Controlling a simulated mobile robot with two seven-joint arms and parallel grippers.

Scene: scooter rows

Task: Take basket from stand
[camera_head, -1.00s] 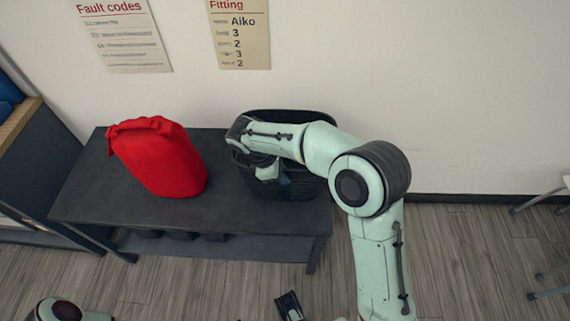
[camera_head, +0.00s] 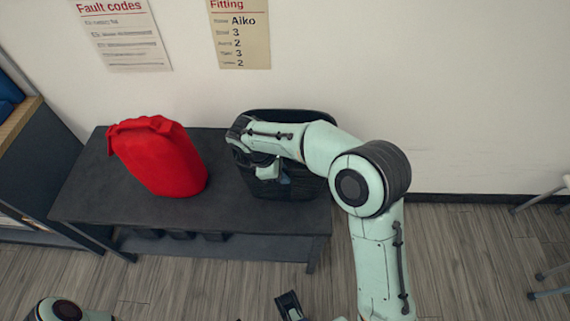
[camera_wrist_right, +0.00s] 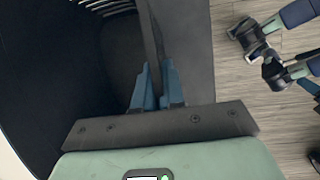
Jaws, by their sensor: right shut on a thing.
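A black basket (camera_head: 312,187) stands on the dark bench (camera_head: 100,190), at its right end against the wall. My right gripper (camera_head: 284,178) is over the basket's front, with my arm hiding much of it. In the right wrist view, the blue fingers (camera_wrist_right: 157,88) are shut on a thin dark strip of the basket (camera_wrist_right: 60,60), its rim or handle. The basket's inside shows to the left of the fingers.
A dark shelf unit (camera_head: 40,150) is at the far left. The wood floor (camera_head: 470,260) to the right is mostly clear, with chair legs (camera_head: 545,285) at the edge.

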